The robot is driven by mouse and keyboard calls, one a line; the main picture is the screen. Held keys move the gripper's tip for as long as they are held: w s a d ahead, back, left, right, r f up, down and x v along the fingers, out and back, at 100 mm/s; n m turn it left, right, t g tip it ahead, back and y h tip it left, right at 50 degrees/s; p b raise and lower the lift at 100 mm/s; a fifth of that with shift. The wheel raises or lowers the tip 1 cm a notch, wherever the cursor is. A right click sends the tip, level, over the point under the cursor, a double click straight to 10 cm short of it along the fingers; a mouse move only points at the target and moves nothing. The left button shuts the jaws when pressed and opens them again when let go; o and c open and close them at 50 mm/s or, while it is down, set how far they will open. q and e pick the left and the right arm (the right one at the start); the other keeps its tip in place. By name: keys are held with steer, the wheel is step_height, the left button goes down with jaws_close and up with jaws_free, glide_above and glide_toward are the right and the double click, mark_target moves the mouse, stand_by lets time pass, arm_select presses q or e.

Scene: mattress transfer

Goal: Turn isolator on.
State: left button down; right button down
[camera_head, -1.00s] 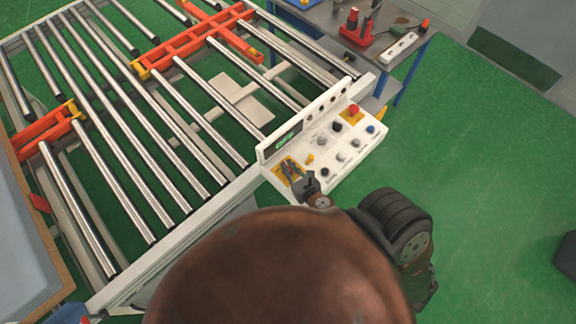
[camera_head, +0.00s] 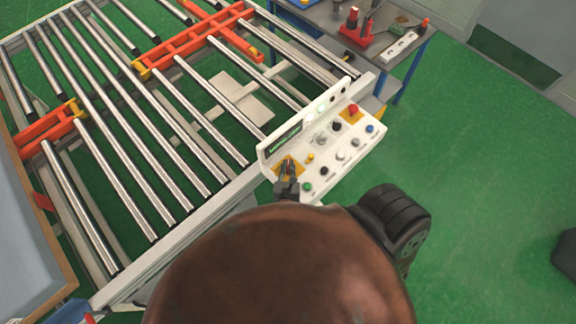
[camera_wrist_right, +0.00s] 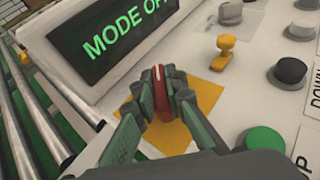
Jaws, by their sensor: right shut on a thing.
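The isolator shows in the right wrist view as a red handle (camera_wrist_right: 161,88) on a square yellow plate (camera_wrist_right: 208,97). The plate (camera_head: 278,169) also shows in the head view, at the near left end of the white control panel (camera_head: 322,183). My right gripper (camera_head: 288,168) is over the plate. In the wrist view its fingers (camera_wrist_right: 158,98) are shut on the red handle, one on each side, and hide part of it. The handle's exact angle is hard to tell. My left gripper is not in view.
Behind the isolator a dark display (camera_wrist_right: 115,35) shows green text starting "MODE O". Beside it are a small yellow knob (camera_wrist_right: 226,45), a green button (camera_wrist_right: 266,143) and several black or grey controls. A red button (camera_head: 353,110) is at the panel's far end. A roller conveyor (camera_head: 130,130) lies left.

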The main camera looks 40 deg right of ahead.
stand_by(0.3)
steer(key=c, duration=2)
jaws_free()
steer(key=shift+o, duration=0.2)
steer(key=v, duration=1.2)
